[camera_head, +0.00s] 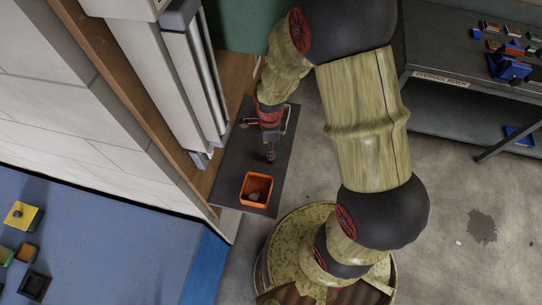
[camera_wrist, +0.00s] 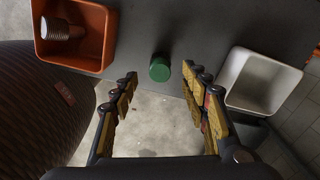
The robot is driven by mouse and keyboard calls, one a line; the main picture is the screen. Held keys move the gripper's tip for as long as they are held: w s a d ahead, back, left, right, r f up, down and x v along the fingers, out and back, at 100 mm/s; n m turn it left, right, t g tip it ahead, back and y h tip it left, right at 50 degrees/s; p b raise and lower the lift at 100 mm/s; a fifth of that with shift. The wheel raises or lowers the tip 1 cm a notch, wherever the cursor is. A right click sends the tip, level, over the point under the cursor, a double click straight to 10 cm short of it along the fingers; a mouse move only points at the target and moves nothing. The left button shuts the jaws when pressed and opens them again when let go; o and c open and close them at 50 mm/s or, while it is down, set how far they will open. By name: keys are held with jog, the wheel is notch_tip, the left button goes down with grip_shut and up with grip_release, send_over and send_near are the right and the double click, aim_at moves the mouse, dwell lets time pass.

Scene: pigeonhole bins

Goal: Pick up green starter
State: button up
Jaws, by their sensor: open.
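The green starter (camera_wrist: 160,68) is a small dark-green cylinder on the grey shelf (camera_wrist: 175,18) in the wrist view. It appears near the shelf's edge. My gripper (camera_wrist: 159,88) is open and empty, and in the picture the starter appears between and slightly beyond its fingertips. I cannot tell how far the tips are from it. In the head view my gripper (camera_head: 257,141) is over the dark shelf (camera_head: 225,180); I cannot make out the green starter there.
An orange bin (camera_wrist: 108,38) holding a pale ribbed cylinder (camera_wrist: 62,29) stands left of the starter. A white bin (camera_wrist: 237,65) stands to the right. In the head view, the orange bin (camera_head: 244,196) is in front of my gripper. A grey workbench (camera_head: 430,72) with parts is at right.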

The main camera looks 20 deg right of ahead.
jog(key=shift+f, duration=2.35)
jog(key=shift+c, duration=0.4)
jog(key=c, duration=1.1)
grip_shut()
